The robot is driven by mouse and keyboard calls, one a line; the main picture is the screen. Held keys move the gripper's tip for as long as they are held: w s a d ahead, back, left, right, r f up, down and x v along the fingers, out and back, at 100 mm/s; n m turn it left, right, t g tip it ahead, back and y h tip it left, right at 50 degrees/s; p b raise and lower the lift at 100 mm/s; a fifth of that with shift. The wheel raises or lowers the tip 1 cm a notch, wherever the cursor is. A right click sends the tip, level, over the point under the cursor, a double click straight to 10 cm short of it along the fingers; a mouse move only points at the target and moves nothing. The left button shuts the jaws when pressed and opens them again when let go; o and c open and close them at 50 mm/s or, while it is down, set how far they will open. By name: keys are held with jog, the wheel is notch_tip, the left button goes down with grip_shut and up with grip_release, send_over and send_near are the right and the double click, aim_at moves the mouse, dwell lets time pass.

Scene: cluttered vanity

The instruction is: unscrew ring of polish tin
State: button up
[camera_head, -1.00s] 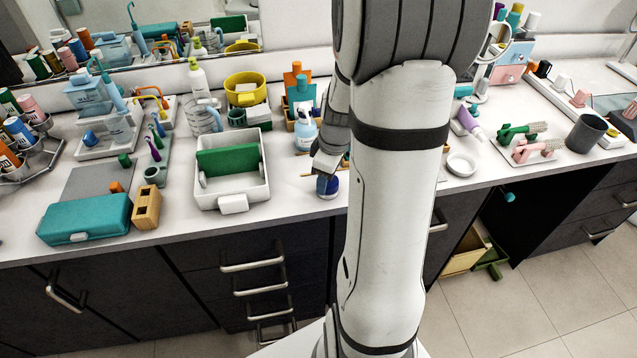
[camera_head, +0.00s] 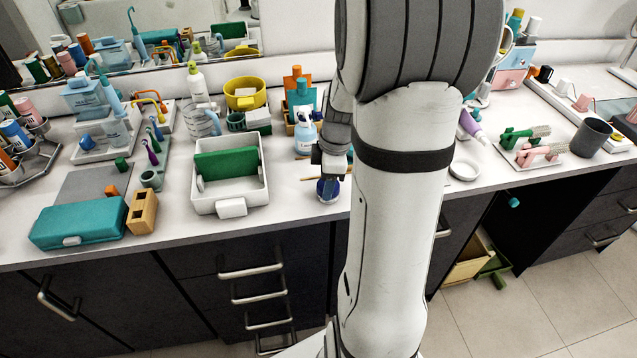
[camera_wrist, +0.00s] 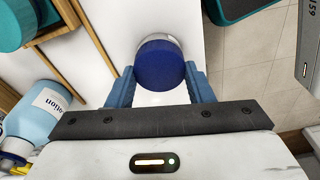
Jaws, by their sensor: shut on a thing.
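The polish tin (camera_head: 327,193) is a small dark blue thing near the front edge of the white counter. In the wrist view its round blue ring (camera_wrist: 161,63) faces me, with a silvery band showing behind its far edge. My gripper (camera_head: 329,176) is over the tin from above. In the wrist view the blue fingers of my gripper (camera_wrist: 160,76) sit on the left and right sides of the blue part and are shut on it. The lower body of the tin is mostly hidden in the wrist view.
A lotion bottle (camera_head: 305,139) stands just behind the tin, also large in the wrist view (camera_wrist: 45,112). A white tray (camera_head: 231,207) with a green block is to the left. A white dish (camera_head: 464,170) is right of my arm. The counter's front edge is close.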

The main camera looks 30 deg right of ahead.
jog(key=shift+f+n+b, duration=0.2)
jog(key=shift+n+b, duration=0.35)
jog(key=shift+n, duration=0.45)
jog(key=n, duration=0.2)
jog(key=shift+s+r+n+g, duration=0.15)
jog(key=shift+n+g, duration=0.15)
jog(key=shift+b, duration=0.35)
jog(key=n, duration=0.2)
jog(key=shift+n+b, duration=0.3)
jog(key=shift+n+g, duration=0.3)
jog(key=shift+n, duration=0.7)
jog(key=n, duration=0.4)
jog(key=shift+s+n, duration=0.1)
jog(key=shift+n, duration=0.2)
